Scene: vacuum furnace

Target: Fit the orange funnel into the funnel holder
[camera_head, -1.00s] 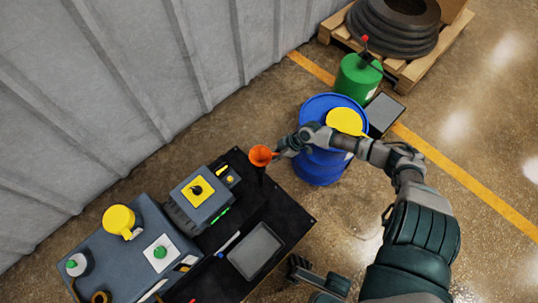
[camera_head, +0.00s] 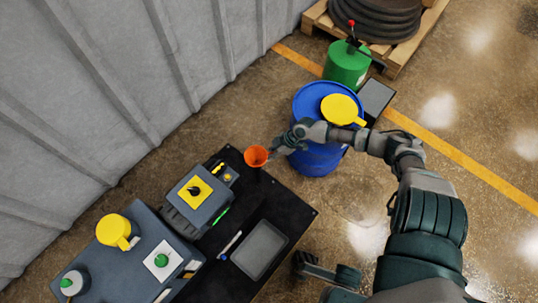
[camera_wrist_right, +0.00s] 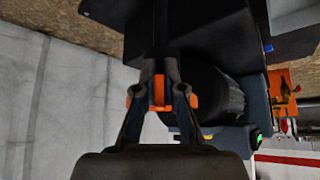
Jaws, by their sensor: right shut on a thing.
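The orange funnel (camera_head: 256,156) is held with its wide mouth up, above the far right corner of the black table (camera_head: 292,213). My right gripper (camera_head: 274,151) is shut on its side. In the right wrist view, orange (camera_wrist_right: 163,96) shows between the closed fingers (camera_wrist_right: 158,92); most of the funnel is hidden there. I cannot clearly make out the funnel holder; a grey box with a yellow panel (camera_head: 192,191) stands left of the funnel, apart from it. A dark part, perhaps my left gripper (camera_head: 304,262), shows low in the head view; its fingers are unclear.
A grey tray (camera_head: 259,250) and a pen (camera_head: 230,244) lie on the black table. A yellow mug (camera_head: 113,231) and a bottle (camera_head: 74,282) stand at the left. A blue drum (camera_head: 312,158) and a green can (camera_head: 345,66) stand behind my right arm. A corrugated wall bounds the left.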

